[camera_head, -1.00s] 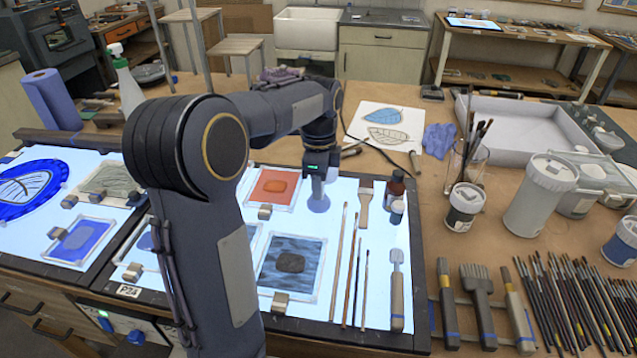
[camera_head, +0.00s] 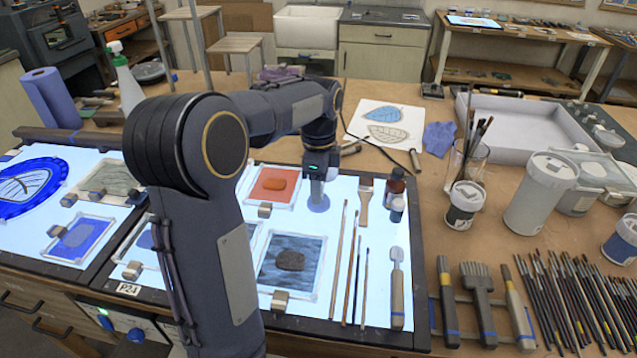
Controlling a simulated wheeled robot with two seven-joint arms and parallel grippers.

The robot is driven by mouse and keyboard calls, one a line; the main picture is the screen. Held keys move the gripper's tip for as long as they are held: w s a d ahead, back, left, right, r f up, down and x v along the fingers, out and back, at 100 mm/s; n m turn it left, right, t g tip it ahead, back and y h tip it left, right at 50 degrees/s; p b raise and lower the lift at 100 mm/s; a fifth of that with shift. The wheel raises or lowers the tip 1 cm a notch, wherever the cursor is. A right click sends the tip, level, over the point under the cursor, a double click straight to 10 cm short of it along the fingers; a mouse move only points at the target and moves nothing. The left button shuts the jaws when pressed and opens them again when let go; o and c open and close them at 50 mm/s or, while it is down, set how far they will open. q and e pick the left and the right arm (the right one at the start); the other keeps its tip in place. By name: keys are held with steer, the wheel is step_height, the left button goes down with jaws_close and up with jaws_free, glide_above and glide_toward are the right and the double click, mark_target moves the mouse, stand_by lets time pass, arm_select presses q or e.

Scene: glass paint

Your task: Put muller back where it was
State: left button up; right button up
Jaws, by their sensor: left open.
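My left gripper (camera_head: 316,180) points down over the lit panel (camera_head: 340,190), right of the orange glass sample, and is open. A pale, grey-white muller (camera_head: 318,203) with a round base stands upright on the panel directly under the gripper. I cannot tell whether the fingers are around its handle or above it. My left arm hides part of the panel's middle. My right gripper is not in view.
A brush jar (camera_head: 466,163) and white canister (camera_head: 540,193) stand farther right.

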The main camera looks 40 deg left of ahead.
arm_select(q)
step_height(320, 180, up, 8)
steer(key=shift+f, duration=0.1)
stand_by(0.4)
